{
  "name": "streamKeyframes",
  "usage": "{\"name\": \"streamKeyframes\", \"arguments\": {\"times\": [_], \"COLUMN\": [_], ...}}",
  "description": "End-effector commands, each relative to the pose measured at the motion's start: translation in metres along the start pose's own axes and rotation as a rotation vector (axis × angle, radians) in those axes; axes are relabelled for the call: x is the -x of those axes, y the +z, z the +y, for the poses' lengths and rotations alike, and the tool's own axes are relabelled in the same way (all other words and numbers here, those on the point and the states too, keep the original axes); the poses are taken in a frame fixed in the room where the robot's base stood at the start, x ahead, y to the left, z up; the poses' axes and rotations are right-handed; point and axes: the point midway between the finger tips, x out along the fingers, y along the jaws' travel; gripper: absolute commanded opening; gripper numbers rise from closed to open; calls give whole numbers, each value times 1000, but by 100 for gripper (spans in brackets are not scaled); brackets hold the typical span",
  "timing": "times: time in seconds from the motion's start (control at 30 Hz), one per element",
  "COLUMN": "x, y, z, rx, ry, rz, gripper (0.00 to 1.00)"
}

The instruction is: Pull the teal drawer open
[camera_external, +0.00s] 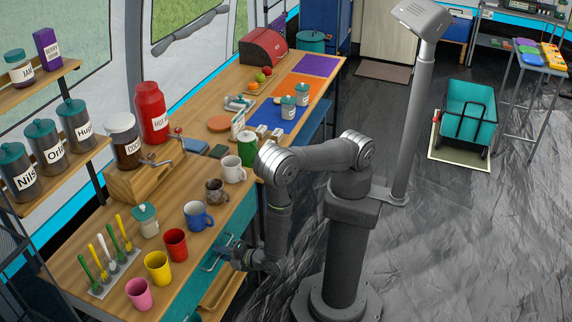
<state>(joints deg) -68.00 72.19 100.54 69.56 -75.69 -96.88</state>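The teal drawer front (234,229) is on the side of the wooden counter, below its edge. It looks flush with the counter, though my arm hides part of it. A silver bar handle (213,254) sticks out from it. My gripper (240,259) is low beside the counter, pointing towards the drawer, just right of the handle. The fingers are dark and small, so I cannot tell whether they touch the handle or how far apart they are.
Pink (139,293), yellow (158,267), red (176,244) and blue (198,215) mugs stand near the counter edge above the drawer. A light wooden tray or open drawer (221,291) juts out below.

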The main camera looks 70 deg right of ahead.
Motion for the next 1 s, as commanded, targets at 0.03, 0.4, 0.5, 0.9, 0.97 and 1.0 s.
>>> {"name": "streamKeyframes", "arguments": {"times": [0.03, 0.4, 0.5, 0.9, 0.97, 1.0], "x": [0, 1, 6, 79, 95, 106], "y": [0, 0, -1, -2, -2, -2], "z": [0, 0, -1, -16, -20, -22], "rx": [0, 0, 1, 4, 3, 2], "ry": [0, 0, 0, 0, 0, 0], "rz": [0, 1, 2, 9, 9, 10], "gripper": [21, 0, 0, 0, 0, 0]}}
